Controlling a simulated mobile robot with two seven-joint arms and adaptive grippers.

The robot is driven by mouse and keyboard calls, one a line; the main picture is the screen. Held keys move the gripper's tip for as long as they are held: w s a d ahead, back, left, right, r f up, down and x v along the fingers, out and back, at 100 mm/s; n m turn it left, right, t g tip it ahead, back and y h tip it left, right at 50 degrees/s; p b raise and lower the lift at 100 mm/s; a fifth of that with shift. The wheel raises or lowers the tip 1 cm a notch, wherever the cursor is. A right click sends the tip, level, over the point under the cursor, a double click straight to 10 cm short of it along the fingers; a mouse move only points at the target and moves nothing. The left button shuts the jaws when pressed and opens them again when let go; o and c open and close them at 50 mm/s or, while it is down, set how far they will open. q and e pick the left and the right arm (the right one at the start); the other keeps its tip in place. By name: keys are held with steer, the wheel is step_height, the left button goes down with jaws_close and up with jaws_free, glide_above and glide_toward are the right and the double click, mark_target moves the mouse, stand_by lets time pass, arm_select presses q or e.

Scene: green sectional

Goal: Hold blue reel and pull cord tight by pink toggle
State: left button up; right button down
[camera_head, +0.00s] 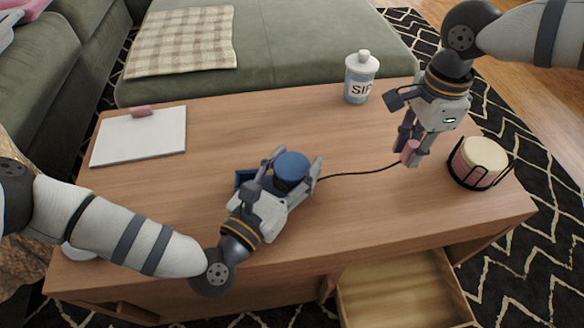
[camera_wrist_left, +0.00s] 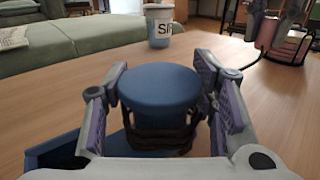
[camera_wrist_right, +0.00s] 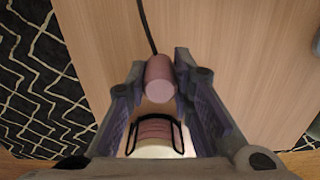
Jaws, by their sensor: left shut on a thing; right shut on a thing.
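The blue reel (camera_head: 291,166) stands on the wooden table, with dark cord wound below its round blue top in the left wrist view (camera_wrist_left: 160,88). My left gripper (camera_head: 296,172) is shut on it, one finger on each side. A thin black cord (camera_head: 362,172) runs right from the reel to the pink toggle (camera_head: 409,151) in a shallow curve. My right gripper (camera_head: 411,155) is shut on the toggle. The toggle (camera_wrist_right: 160,78) shows between its fingers in the right wrist view, with the cord leaving its far end.
A blue open-sided piece (camera_wrist_left: 55,152) lies left of the reel. A black wire holder (camera_head: 478,184) with a pink and cream item stands right of my right gripper. An open drawer (camera_head: 405,294) juts out in front.

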steer(key=shift+d, duration=0.15)
steer(key=shift+w+d, duration=0.15)
steer(key=shift+d, duration=0.6)
steer(key=shift+d, duration=0.3)
steer(key=shift+a, duration=0.15)
stand_by(0.6)
steer(key=shift+a, duration=0.9)
steer(key=shift+a, duration=0.1)
steer(key=shift+s+a, duration=0.25)
steer(key=shift+a, duration=0.95)
steer(key=shift+s+a, duration=0.25)
steer(key=shift+a, duration=0.95)
